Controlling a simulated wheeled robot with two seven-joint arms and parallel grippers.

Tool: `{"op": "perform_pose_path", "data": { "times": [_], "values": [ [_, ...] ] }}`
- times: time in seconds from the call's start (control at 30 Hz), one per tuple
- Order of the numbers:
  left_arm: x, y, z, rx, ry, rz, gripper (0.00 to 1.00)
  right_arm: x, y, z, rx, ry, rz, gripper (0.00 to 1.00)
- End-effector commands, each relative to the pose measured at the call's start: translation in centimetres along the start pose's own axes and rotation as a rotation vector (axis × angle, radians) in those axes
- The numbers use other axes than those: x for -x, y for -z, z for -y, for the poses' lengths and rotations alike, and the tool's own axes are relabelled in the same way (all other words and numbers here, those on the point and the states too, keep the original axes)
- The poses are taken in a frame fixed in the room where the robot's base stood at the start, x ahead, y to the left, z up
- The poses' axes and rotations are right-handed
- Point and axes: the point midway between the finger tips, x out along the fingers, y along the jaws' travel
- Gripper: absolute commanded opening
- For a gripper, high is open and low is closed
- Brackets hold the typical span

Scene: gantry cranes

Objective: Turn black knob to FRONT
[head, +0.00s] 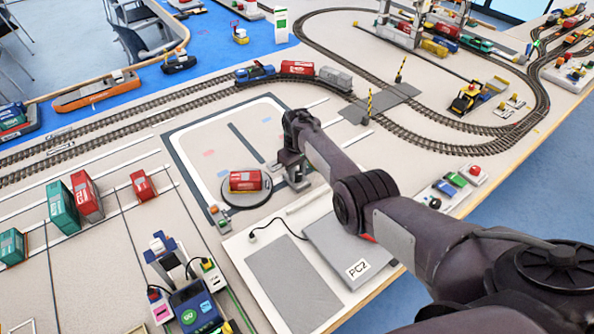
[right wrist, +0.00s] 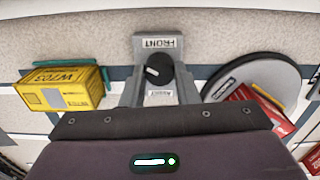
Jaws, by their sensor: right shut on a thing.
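The black knob (right wrist: 159,70) sits on a grey control post (right wrist: 141,44) in the right wrist view. A label reading FRONT (right wrist: 159,42), upside down, is above the knob. A second label (right wrist: 159,97) below it is partly covered and hard to read. The knob's white mark points toward the left of that picture. My right gripper (head: 291,160) is down at the post beside the turntable and is shut on the knob. In the head view the gripper hides the knob. My left gripper is not in view.
A round turntable (head: 235,205) carrying a red container (head: 245,181) is close to the left of my gripper. A grey plate marked PC2 (head: 335,250) lies in front. Train tracks (head: 420,125) run behind. A yellow container (right wrist: 62,88) shows left of the post in the wrist view.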

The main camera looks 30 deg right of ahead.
Motion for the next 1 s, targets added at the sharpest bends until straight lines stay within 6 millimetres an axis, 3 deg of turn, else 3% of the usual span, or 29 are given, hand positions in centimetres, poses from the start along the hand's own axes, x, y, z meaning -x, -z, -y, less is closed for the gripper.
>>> {"op": "perform_pose_path", "data": {
  "times": [1.0],
  "values": [
    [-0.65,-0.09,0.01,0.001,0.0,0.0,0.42,0.18,0.14,-0.17,-0.89,0.001,-0.006,0.05]
  ]
}}
